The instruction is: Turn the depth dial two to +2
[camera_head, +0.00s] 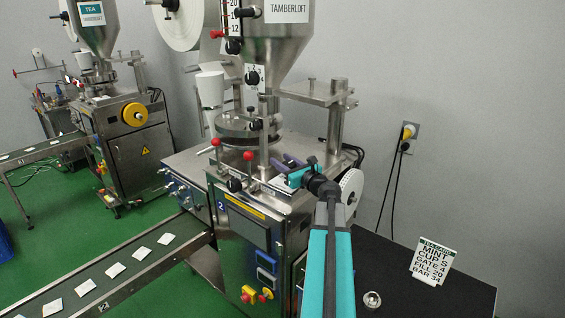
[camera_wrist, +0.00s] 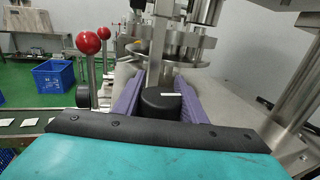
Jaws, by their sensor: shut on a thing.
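The near packing machine (camera_head: 240,215) bears a blue "2" label and a "TAMBERLOFT" hopper. My gripper (camera_head: 286,164) is over its top deck, with the teal wrist behind. In the wrist view, the two purple fingers of my gripper (camera_wrist: 163,88) are shut on a round black dial (camera_wrist: 163,104), one finger on each side. A short white mark lies on the dial's top, slightly right of its middle. I see no scale or numbers around the dial, and its lower part is hidden by my gripper. I cannot make out the dial in the head view.
Two red-balled levers (camera_wrist: 89,43) stand left of my gripper. A metal column (camera_wrist: 160,45) and round plate stand just beyond the dial, and a post (camera_wrist: 296,85) rises at right. A tea card (camera_head: 433,262) stands on the black table (camera_head: 400,295). A conveyor (camera_head: 110,275) carries teabags.

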